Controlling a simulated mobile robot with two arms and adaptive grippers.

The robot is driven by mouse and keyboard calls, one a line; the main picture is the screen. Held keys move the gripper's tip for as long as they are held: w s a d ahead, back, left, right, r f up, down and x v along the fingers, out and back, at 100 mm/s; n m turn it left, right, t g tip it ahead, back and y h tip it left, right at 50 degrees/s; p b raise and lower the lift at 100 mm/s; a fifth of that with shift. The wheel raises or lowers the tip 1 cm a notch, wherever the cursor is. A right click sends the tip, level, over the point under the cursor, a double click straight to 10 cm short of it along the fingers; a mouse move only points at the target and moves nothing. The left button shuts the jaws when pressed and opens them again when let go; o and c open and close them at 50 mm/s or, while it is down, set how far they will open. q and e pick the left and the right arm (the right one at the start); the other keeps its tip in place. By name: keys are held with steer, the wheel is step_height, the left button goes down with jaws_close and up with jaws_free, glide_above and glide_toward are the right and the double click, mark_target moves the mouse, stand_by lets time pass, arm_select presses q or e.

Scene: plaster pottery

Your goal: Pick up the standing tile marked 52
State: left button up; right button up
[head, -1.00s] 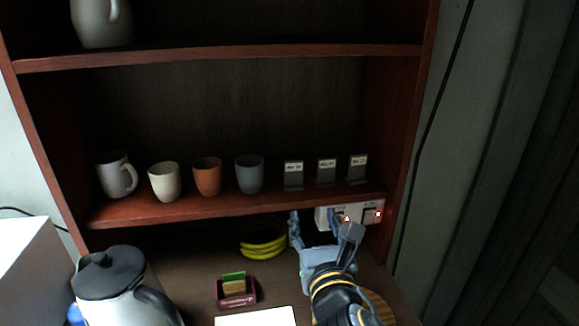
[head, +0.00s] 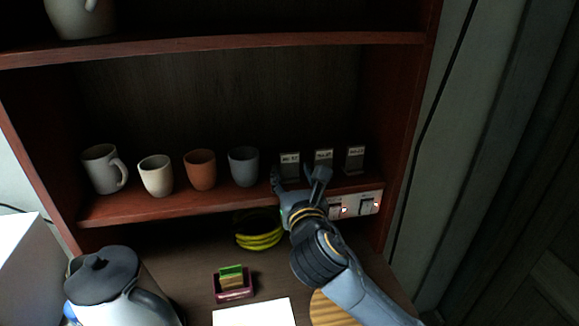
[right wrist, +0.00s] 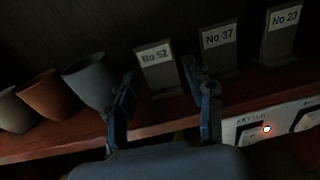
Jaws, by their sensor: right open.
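The tile marked No 52 (right wrist: 158,70) stands upright on the middle shelf in the right wrist view; it is the leftmost of three grey tiles with white labels. In the head view it also shows (head: 290,163), partly behind my gripper. My right gripper (right wrist: 158,88) is open, its two fingers spread to either side of the lower part of tile 52 as seen from the wrist, with nothing held. In the head view the gripper (head: 298,180) is at the shelf's front edge. Whether the fingers reach the tile's depth is unclear. My left gripper is out of view.
Tile No 37 (right wrist: 218,50) and tile No 23 (right wrist: 281,35) stand to the right. A blue-grey cup (right wrist: 88,82) stands close on the left, with a terracotta cup (head: 200,170) beyond. A switch panel (head: 355,204) is below the shelf (head: 150,207). A kettle (head: 110,290) stands lower left.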

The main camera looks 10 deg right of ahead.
mark_target(290, 164)
steer(key=w, duration=0.2)
steer(key=w+p, duration=0.1)
steer(key=shift+w+r, duration=0.25)
steer(key=shift+w, duration=0.3)
steer(key=shift+d, duration=0.1)
steer(key=shift+c, duration=0.4)
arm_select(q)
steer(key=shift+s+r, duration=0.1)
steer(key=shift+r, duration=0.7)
arm_select(e)
steer(key=c, duration=0.8)
